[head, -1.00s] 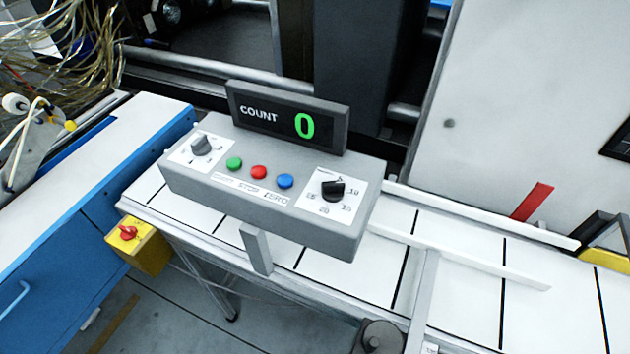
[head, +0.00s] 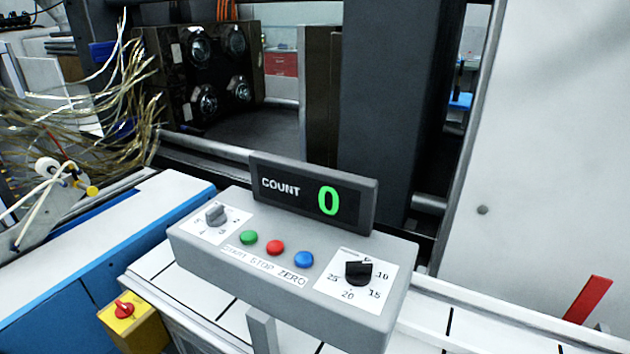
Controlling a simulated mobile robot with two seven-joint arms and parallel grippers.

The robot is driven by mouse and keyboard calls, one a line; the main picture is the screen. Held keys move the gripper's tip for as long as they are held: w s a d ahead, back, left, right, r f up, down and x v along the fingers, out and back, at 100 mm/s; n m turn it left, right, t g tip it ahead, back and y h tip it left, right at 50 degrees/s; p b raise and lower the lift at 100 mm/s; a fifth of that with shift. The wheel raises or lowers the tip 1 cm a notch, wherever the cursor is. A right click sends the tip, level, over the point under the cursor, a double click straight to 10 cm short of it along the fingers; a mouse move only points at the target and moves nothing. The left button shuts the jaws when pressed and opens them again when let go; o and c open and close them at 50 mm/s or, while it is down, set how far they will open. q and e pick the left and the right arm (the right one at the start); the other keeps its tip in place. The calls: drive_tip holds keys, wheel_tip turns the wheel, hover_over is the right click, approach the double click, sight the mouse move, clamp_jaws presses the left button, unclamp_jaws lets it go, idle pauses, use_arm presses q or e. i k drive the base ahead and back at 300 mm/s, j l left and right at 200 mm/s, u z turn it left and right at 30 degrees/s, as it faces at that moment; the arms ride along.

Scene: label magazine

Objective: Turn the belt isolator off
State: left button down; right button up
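The belt isolator looks to be the yellow box (head: 138,328) with a red rotary knob (head: 124,309) on top, low at the left in the head view. It sits at the left end of the white belt, beside the blue-edged bench. The knob is too small for me to read its setting. The grey control box (head: 290,275) stands over the belt to its right, with a grey dial, green, red and blue buttons and a black dial. Its display (head: 315,195) reads COUNT 0. Neither of my grippers is in view.
A blue-edged white bench (head: 90,255) stands left of the isolator. A tangle of pale strands (head: 85,140) hangs at the upper left. A dark upright column (head: 395,100) and a large pale panel (head: 560,150) stand behind the belt (head: 475,330). A red flag-like piece (head: 588,299) is at the right.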

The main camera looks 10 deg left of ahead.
sight(124, 310)
drive_tip(key=k+u, duration=0.2)
drive_tip(key=u, duration=0.25)
drive_tip(key=k+j+u, duration=0.1)
drive_tip(key=u, duration=0.35)
drive_tip(key=k+j+u, duration=0.15)
drive_tip(key=u, duration=0.3)
drive_tip(key=k, duration=0.05)
